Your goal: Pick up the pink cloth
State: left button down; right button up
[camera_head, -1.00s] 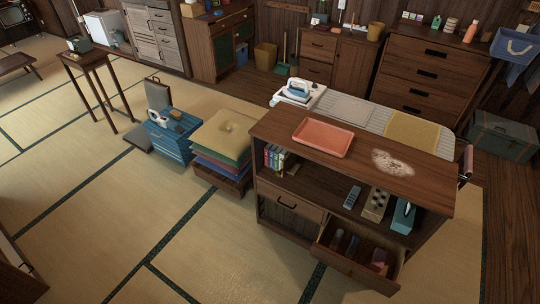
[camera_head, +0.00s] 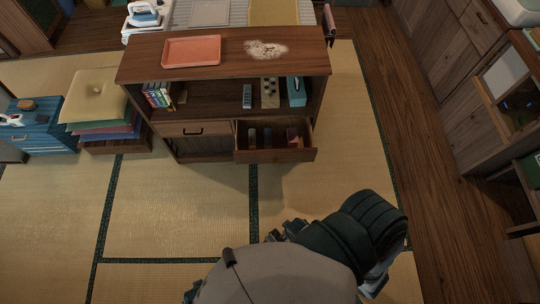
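A small pinkish item (camera_head: 292,136), possibly the pink cloth, lies at the right end of the open drawer (camera_head: 275,156) in the wooden cabinet. It is small and dim, so I cannot tell its folds. My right arm shows at the bottom of the view, with what looks like part of my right gripper (camera_head: 287,231) on the floor side below the drawer, well apart from it. Its fingers are too hidden to tell open from shut. My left gripper is not in view.
The drawer also holds a few dark items. A coral tray (camera_head: 191,51) and a whitish powdery patch (camera_head: 266,49) are on the cabinet top (camera_head: 135,66). Stacked cushions (camera_head: 99,100) and a blue box (camera_head: 40,132) stand left. Tatami before the drawer is clear.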

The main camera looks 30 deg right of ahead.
aim_at(292, 137)
jog(key=z, duration=1.45)
